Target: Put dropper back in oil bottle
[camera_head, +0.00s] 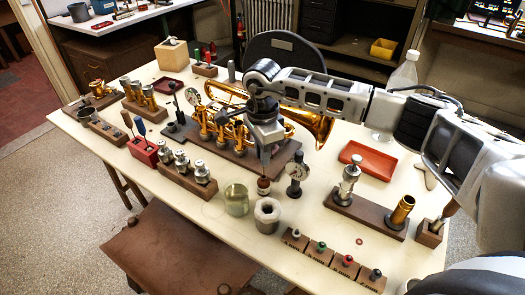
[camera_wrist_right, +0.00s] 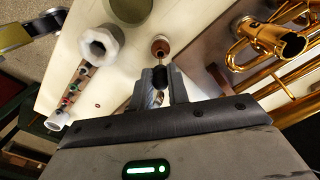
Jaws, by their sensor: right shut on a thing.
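My right gripper (camera_head: 265,158) reaches down over the table from the right and points at the small brown oil bottle (camera_head: 264,187). In the right wrist view the gripper (camera_wrist_right: 160,82) is shut on the dropper's dark bulb (camera_wrist_right: 159,76). The oil bottle (camera_wrist_right: 160,48) shows just beyond the fingertips, with its round mouth towards the camera. The dropper's tip is too small or hidden, so I cannot tell whether it is inside the bottle's mouth. My left gripper is not in view.
A glass jar (camera_head: 236,200) and a pale hexagonal cup (camera_head: 267,214) stand close by at the front left. The brass horn (camera_head: 225,115) lies behind. A red tray (camera_head: 367,161) sits at the right.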

